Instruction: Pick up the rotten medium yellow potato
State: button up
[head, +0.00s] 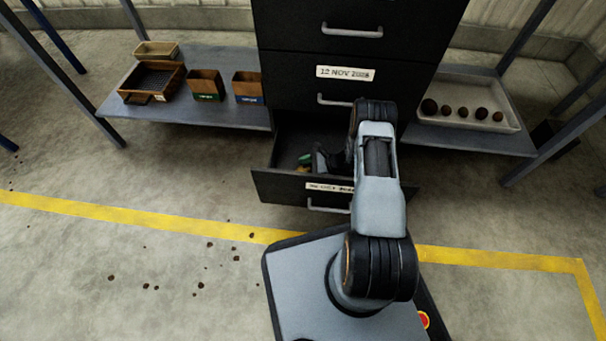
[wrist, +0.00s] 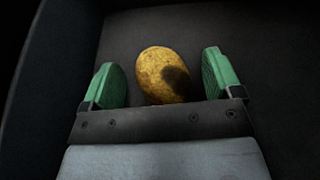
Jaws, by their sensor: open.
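A yellow potato (wrist: 153,70) with a large dark rotten patch on its right side lies on the dark floor of an open drawer. In the wrist view it sits between the two green fingers of my gripper (wrist: 168,80). The gripper is open, with a visible gap between the potato and each finger. In the head view my gripper (head: 308,162) reaches down into the open drawer (head: 290,188), and the potato (head: 301,169) shows only as a small bit of yellow beside the green finger. My arm hides much of the drawer's right side.
The drawer belongs to a black cabinet (head: 290,75) with labelled drawers above. A left shelf (head: 222,112) holds a brown crate (head: 152,80) and small boxes. A right shelf holds a pale tray (head: 468,119) with several dark potatoes. Brown crumbs lie on the floor.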

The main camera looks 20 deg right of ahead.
jog(key=shift+w+a+f, duration=0.1)
jog(key=shift+a+f, duration=0.05)
jog(key=shift+a, duration=0.3)
jog(key=shift+c, duration=0.4)
jog(key=c, duration=0.9)
